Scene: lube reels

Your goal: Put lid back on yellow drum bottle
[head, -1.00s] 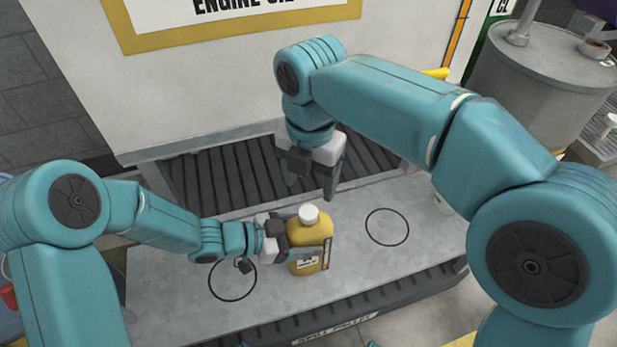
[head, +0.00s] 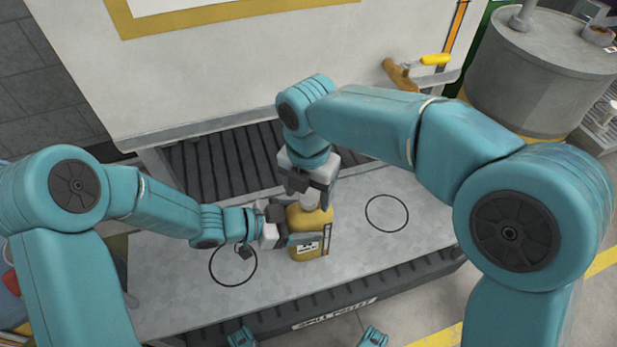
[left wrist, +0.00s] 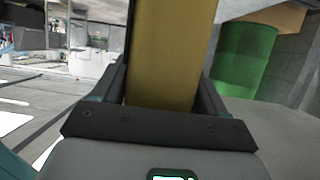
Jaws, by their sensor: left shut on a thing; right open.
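The yellow drum bottle (head: 311,219) stands upright on the grey metal top between two black circle outlines. Its white lid (head: 309,201) shows at the bottle's mouth, partly hidden by my right gripper. My left gripper (head: 308,239) is shut on the bottle's body from the left. In the left wrist view the bottle (left wrist: 168,55) fills the space between the left fingers. My right gripper (head: 309,193) points down from above, open, with its fingers around or just beside the lid. I cannot tell whether they touch it.
The metal top (head: 180,275) has free room on both sides, with one black circle at left and one at right (head: 387,213). A dark ribbed grate (head: 215,165) lies behind. A grey drum (head: 540,85) stands at the back right.

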